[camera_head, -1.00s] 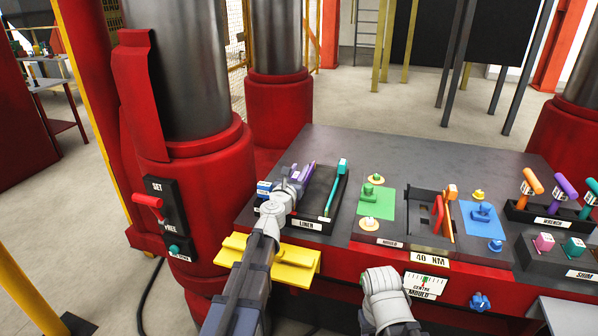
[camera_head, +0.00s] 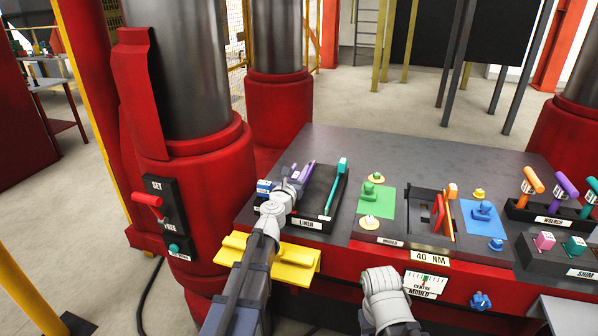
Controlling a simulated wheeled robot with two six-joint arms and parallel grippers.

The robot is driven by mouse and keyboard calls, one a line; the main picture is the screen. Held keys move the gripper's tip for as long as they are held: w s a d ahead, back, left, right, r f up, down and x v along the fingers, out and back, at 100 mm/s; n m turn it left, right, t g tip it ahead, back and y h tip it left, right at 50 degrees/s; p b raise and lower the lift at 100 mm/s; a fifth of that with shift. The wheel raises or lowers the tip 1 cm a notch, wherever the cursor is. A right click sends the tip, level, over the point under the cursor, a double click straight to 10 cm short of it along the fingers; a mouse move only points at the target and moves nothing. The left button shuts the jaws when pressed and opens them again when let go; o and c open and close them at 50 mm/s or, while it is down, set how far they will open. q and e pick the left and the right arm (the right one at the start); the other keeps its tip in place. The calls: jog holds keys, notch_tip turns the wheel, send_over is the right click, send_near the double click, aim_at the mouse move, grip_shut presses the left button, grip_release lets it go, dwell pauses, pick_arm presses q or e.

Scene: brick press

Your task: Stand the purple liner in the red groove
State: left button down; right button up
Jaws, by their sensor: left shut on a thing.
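The purple liner (camera_head: 309,169) is at the left end of the dark LINER tray (camera_head: 323,211), partly hidden by my left gripper. My left gripper (camera_head: 300,178) is shut on it, low at the tray; whether the liner is clear of the tray floor I cannot tell. The mould (camera_head: 425,203) is a dark recess in the middle of the bench. A red piece (camera_head: 438,208) and an upright orange-topped liner (camera_head: 449,212) show in it. The red groove cannot be made out clearly. My right arm shows at the bottom middle, but its gripper does not.
A teal liner (camera_head: 337,186) stands in the tray right of my left gripper. A green pad (camera_head: 377,207) with a green knob lies between tray and mould, and a blue pad (camera_head: 484,225) lies right of it. Wrenches (camera_head: 564,187) stand farther right. The back of the bench is clear.

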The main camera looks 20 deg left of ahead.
pick_arm(q)
jog(key=c, duration=0.5)
grip_release()
jog(key=shift+s, duration=0.15)
jog(key=s, duration=0.7)
jog(key=shift+s+a, duration=0.1)
jog(key=shift+s, duration=0.25)
notch_tip(320, 180, up, 7)
jog(key=p, duration=0.7)
